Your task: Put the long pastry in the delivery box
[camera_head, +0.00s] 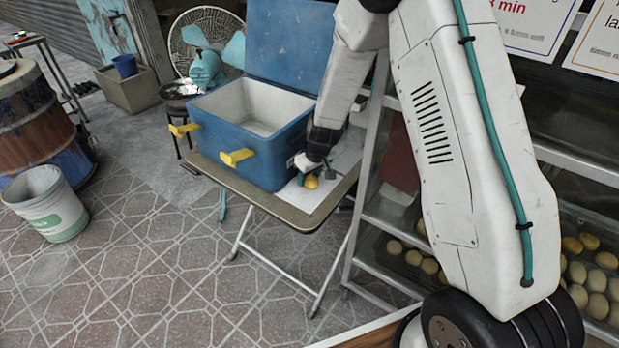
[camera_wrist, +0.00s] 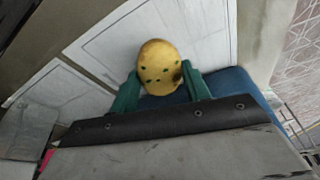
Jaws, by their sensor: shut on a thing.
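The blue delivery box (camera_head: 214,141) stands on a folding table with its lid (camera_head: 292,42) up, and the visible part of its white inside looks empty. My gripper (camera_head: 308,176) is beside the box's right side, low over the table. Its green fingers, also in the wrist view (camera_wrist: 160,82), are shut on a yellow pastry (camera_wrist: 158,62) with green flecks. The pastry also shows small in the head view (camera_head: 311,182). It looks oval from the wrist, and I cannot tell its full length. I cannot tell whether it touches the table.
The folding table (camera_head: 215,171) has white sheets under the gripper. Yellow latches (camera_head: 237,157) stick out from the box's front. A metal rack with trays of round pastries (camera_head: 412,257) stands close at right. A white bucket (camera_head: 47,205) and a barrel (camera_head: 35,125) are at left.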

